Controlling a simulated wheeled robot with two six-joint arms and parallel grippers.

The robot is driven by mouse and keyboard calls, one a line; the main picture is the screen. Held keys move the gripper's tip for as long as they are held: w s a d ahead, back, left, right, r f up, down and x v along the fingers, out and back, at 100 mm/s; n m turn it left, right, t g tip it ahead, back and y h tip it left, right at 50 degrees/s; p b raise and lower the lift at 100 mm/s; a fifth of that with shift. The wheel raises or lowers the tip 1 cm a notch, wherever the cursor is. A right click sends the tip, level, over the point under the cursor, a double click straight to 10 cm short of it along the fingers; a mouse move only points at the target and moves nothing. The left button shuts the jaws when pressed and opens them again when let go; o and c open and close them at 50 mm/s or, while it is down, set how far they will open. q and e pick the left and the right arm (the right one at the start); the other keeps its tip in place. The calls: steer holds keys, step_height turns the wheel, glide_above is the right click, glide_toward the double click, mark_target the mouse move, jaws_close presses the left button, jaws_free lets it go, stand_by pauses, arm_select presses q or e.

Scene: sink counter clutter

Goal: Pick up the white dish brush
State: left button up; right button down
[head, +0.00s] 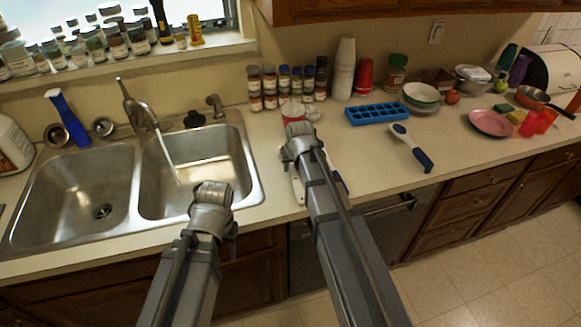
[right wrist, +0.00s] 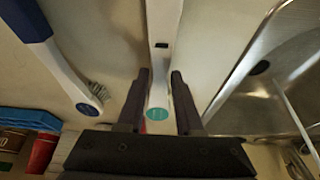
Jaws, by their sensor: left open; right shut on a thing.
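The white dish brush (right wrist: 162,30) runs down the middle of the right wrist view, a long white handle with a teal round mark near its end. My right gripper (right wrist: 158,78) has a finger on each side of this handle and is shut on it, low over the counter. In the head view my right gripper (head: 298,140) and arm cover most of the brush; a white strip shows left of the arm. My left gripper (head: 211,195) is over the front of the right sink basin, open; its fingertips are hard to make out.
A blue-handled brush with a white head (head: 410,147) lies to the right. Behind are a blue ice tray (head: 377,114), spice jars (head: 285,88) and stacked white cups (head: 344,70). The sink (head: 200,158) with running water is left. Bare counter lies right of my right arm.

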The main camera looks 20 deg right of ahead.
mark_target(292, 169)
stand_by(0.3)
step_height(292, 169, up, 10)
steer(key=p, duration=1)
steer(key=c, duration=1.1)
jaws_free()
jaws_close()
